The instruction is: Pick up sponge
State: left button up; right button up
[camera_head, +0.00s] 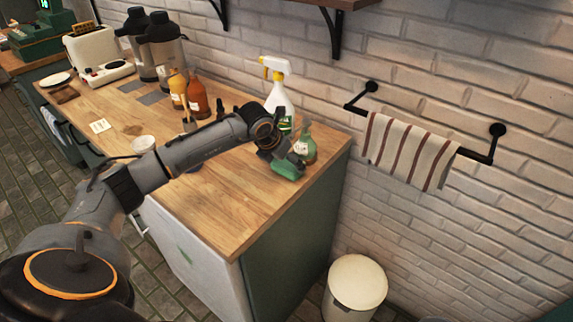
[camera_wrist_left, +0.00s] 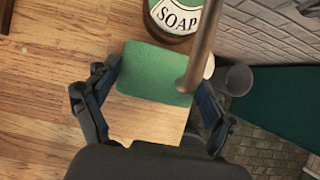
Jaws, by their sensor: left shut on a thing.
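The green sponge (camera_head: 288,168) is at the right end of the wooden counter, near its edge. My left gripper (camera_head: 276,150) is at the sponge. In the left wrist view, the sponge (camera_wrist_left: 152,72) lies between the two fingers of my left gripper (camera_wrist_left: 156,80), which is shut on it. I cannot tell whether the sponge still touches the counter. My right gripper is not in view.
A green soap bottle (camera_head: 307,144) stands right behind the sponge; its SOAP label (camera_wrist_left: 178,14) shows in the wrist view. A white spray bottle (camera_head: 279,95) stands behind. A bin (camera_head: 356,284) is on the floor. The counter's front middle (camera_head: 225,210) is clear.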

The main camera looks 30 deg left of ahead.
pick_arm(q)
jog(key=s+r+b, duration=0.5)
jog(key=s+r, duration=0.7)
jog(key=s, duration=0.2)
jog(key=shift+d+b, duration=0.35)
jog(key=shift+o, duration=0.4)
jog(key=c, duration=0.4)
